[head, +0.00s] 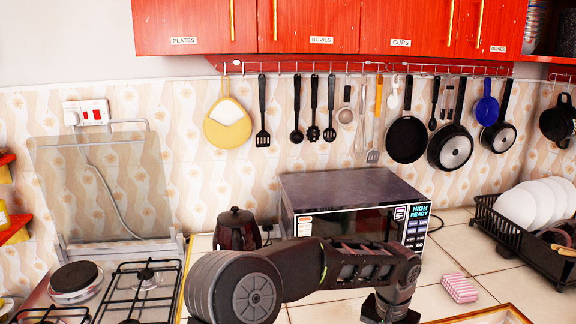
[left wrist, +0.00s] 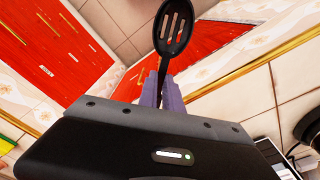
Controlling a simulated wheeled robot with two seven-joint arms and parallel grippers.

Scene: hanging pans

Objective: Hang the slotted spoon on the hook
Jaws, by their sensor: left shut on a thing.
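The black slotted spoon (left wrist: 174,28) shows in the left wrist view, its slotted head beyond my fingertips. My left gripper (left wrist: 160,88) is shut on its handle. The handle's far end is hidden by the gripper body. In the head view the spoon in my grip is not visible. The hook rail (head: 360,66) runs along the wall under the red cabinets, with several small hooks and utensils hanging from it. Which hook is meant cannot be told. My right gripper is not in view.
Hanging on the rail are a yellow pot holder (head: 228,124), a black slotted turner (head: 262,137) and black pans (head: 406,140). Below stand a microwave (head: 350,205), a dark kettle (head: 237,230), a gas stove (head: 140,285) and a dish rack (head: 500,228). A pink sponge (head: 459,288) lies on the counter.

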